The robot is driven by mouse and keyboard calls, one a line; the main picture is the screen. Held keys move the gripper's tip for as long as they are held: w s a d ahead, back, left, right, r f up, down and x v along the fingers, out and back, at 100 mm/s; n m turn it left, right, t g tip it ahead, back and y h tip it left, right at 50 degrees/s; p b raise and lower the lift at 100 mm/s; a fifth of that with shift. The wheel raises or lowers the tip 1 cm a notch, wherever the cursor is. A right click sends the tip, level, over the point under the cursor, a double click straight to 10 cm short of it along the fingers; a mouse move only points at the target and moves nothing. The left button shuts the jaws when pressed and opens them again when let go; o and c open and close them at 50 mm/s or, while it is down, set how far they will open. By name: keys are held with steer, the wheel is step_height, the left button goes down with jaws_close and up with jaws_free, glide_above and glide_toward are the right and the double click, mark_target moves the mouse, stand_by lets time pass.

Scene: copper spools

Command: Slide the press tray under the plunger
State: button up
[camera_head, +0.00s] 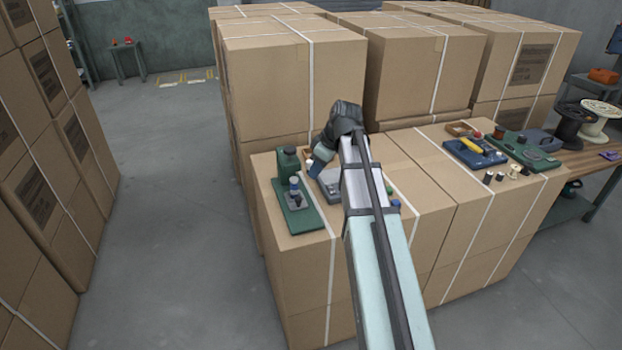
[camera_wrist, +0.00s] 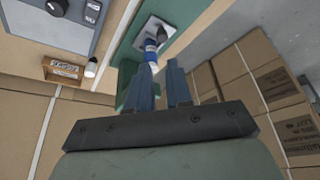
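The green press (camera_head: 297,217) stands on the cardboard boxes at the left in the head view. Its green base (camera_wrist: 127,75) also shows in the wrist view. A grey tray plate (camera_wrist: 152,28) lies on the base, with a small blue-and-white piece (camera_wrist: 151,47) standing at it. In the head view a blue, dark-topped upright piece (camera_head: 294,187) stands on the press. I cannot clearly tell the plunger from the other parts. My gripper (camera_wrist: 160,68) is open, its two fingers apart and apparently empty, close to the blue-and-white piece. In the head view my gripper (camera_head: 318,160) is right of the press.
A grey instrument (camera_head: 330,181) sits right of the press, partly behind my arm. A wooden holder (camera_wrist: 62,69) and a small pale spool (camera_wrist: 91,67) are near it. Tall box stacks (camera_head: 290,80) rise behind. Tools and spools (camera_head: 475,152) lie further right.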

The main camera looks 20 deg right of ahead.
steer(key=s+f, duration=0.1)
steer(key=s, duration=0.1)
steer(key=s+f, duration=0.2)
steer(key=s, duration=0.1)
steer(key=shift+s+f, duration=0.25)
steer(key=shift+s, duration=0.1)
jaws_close()
steer(key=n+t, duration=0.3)
steer(key=n, duration=0.3)
glide_toward(295, 208)
steer(key=f, duration=0.1)
steer(key=s+a+f, duration=0.1)
steer(key=f, duration=0.1)
steer(key=shift+s+a+f, duration=0.2)
steer(key=shift+s+f, duration=0.05)
steer(key=shift+f, duration=0.05)
steer(key=shift+w+d+r, duration=0.1)
steer(key=shift+w, duration=0.5)
steer(key=shift+w+d, duration=0.15)
steer(key=shift+w, duration=0.45)
steer(key=shift+w+d, duration=0.1)
steer(key=shift+w, duration=0.55)
